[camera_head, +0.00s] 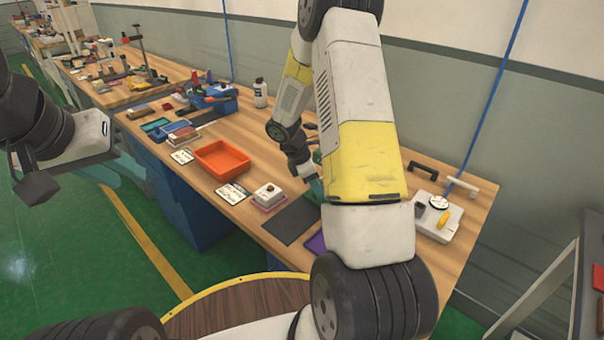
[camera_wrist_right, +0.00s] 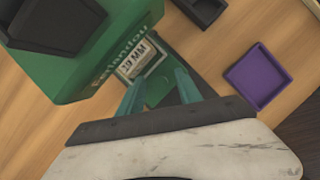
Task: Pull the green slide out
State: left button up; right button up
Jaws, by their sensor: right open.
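A green box-like device (camera_wrist_right: 70,65) with printed lettering and a small metal label plate (camera_wrist_right: 138,57) fills the upper left of the right wrist view. A green piece, seemingly the slide (camera_wrist_right: 160,92), shows just beyond the label, between my fingers. My right gripper (camera_wrist_right: 158,78) is open, with its two teal fingers spread on either side of that piece. I cannot tell whether they touch it. In the head view my right arm covers most of the device. My left gripper (camera_head: 36,178) hangs at the left, off the bench; its opening is unclear.
A purple tray (camera_wrist_right: 258,77) and a black tray (camera_wrist_right: 203,10) lie beside the device.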

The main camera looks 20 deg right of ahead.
jog(key=shift+d+f, duration=0.1)
jog(key=shift+f, duration=0.3)
grip_shut()
dwell(1.2)
